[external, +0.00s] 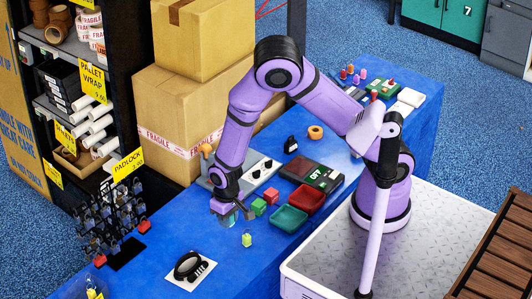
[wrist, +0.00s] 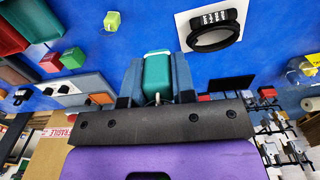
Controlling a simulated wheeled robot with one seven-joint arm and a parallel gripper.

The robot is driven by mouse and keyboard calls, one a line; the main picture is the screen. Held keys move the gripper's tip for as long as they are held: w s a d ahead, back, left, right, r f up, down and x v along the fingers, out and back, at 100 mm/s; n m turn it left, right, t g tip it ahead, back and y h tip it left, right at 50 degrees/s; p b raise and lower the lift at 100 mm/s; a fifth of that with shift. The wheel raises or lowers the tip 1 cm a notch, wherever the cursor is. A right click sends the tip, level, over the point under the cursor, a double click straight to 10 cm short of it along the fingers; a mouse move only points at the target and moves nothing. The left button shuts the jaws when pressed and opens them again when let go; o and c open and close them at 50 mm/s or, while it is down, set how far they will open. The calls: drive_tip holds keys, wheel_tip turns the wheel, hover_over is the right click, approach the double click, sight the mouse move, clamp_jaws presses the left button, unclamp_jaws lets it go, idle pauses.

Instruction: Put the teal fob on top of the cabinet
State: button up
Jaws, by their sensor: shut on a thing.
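The teal fob (wrist: 157,75) is between the two fingers of my gripper (wrist: 157,85) in the wrist view. My gripper (external: 228,213) is shut on it above the blue table, near the front-left part, in the external view. The fob is mostly covered by the gripper there. A teal cabinet (external: 440,14) marked 7 stands on the floor at the upper right, far from my gripper, and its top is cut off by the frame. A grey cabinet (external: 508,35) stands to its right.
Cartons (external: 165,105) and a padlock rack (external: 108,220) stand nearby.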

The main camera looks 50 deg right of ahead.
sight(231, 265)
wheel_tip(231, 265, down, 18)
drive_tip(key=shift+f, duration=0.1)
idle(0.9)
drive_tip(key=o, duration=0.9)
wheel_tip(231, 265, up, 12)
drive_tip(key=shift+r, duration=0.1)
